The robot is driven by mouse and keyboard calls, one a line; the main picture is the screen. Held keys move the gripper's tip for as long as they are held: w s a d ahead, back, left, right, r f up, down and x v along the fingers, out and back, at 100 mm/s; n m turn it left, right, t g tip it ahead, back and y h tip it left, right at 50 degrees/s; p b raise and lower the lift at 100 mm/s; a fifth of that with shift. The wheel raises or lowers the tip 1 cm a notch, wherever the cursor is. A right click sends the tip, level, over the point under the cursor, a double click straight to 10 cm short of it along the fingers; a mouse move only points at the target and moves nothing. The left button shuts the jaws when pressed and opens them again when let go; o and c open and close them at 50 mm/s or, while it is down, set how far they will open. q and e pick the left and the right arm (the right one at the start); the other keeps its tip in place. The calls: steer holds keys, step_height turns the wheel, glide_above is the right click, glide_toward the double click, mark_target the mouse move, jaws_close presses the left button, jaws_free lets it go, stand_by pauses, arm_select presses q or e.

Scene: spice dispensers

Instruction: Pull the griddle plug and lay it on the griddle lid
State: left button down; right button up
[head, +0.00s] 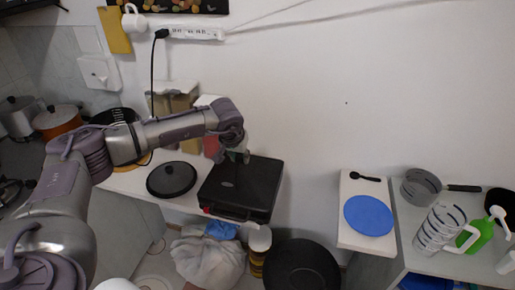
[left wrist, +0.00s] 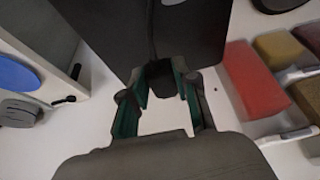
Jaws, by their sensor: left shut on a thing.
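The black griddle (head: 258,187) stands on the white counter with its dark flat lid uppermost; the lid also shows in the left wrist view (left wrist: 98,32). My left gripper (head: 237,156) is at the lid's wall-side edge. In the left wrist view its green-lined fingers are shut on the black griddle plug (left wrist: 160,76), and a dark cord runs from it across the lid. Whether the plug touches the lid I cannot tell. In the head view the fingers mostly hide the plug. My right gripper is not in view.
A white power strip (head: 195,33) on the wall has another black plug (head: 161,33) in it, its cord hanging down. A round black lid (head: 171,180) lies left of the griddle. A red block (left wrist: 262,88) stands close by. A blue disc (head: 369,215) lies on the right shelf.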

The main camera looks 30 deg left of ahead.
mark_target(238, 160)
arm_select(q)
steer(key=shift+w+a+f+b, duration=0.15)
steer(key=shift+a+f+b, duration=0.2)
steer(key=shift+f, duration=0.65)
steer(key=shift+f+b, duration=0.5)
steer(key=shift+f, duration=0.1)
steer(key=shift+d+f+b, duration=0.15)
steer(key=shift+f+b, duration=0.25)
steer(key=shift+f, duration=0.7)
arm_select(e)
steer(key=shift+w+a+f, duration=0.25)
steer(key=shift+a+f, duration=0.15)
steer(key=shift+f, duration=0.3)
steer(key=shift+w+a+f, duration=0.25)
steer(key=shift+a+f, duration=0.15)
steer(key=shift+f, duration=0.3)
arm_select(q)
steer(key=c, duration=0.9)
jaws_free()
steer(key=shift+o, duration=0.6)
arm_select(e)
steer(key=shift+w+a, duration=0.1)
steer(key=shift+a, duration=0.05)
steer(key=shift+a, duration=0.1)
